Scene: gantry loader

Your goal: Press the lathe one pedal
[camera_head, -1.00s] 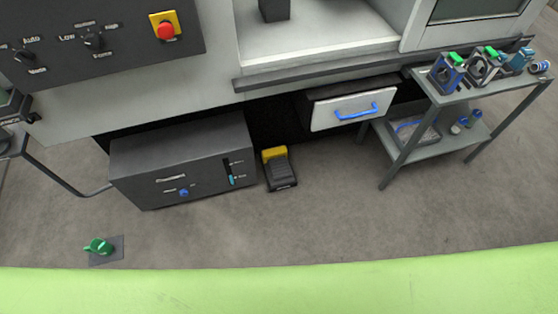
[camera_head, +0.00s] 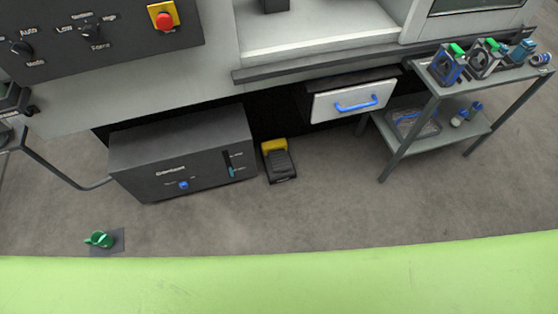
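The foot pedal (camera_head: 279,162) is black with a yellow hood at its back. It sits on the floor in front of the machine base, just right of the dark grey coolant box. Its whole top is visible and nothing touches it. Neither of my grippers shows in the head view. My own green body fills the bottom edge.
The dark box (camera_head: 185,155) stands left of the pedal. A drawer (camera_head: 352,102) with a blue handle is above right. A grey cart (camera_head: 415,160) with parts stands right. A control panel (camera_head: 100,35) is upper left. A green item (camera_head: 100,240) lies on a floor plate. Floor before the pedal is clear.

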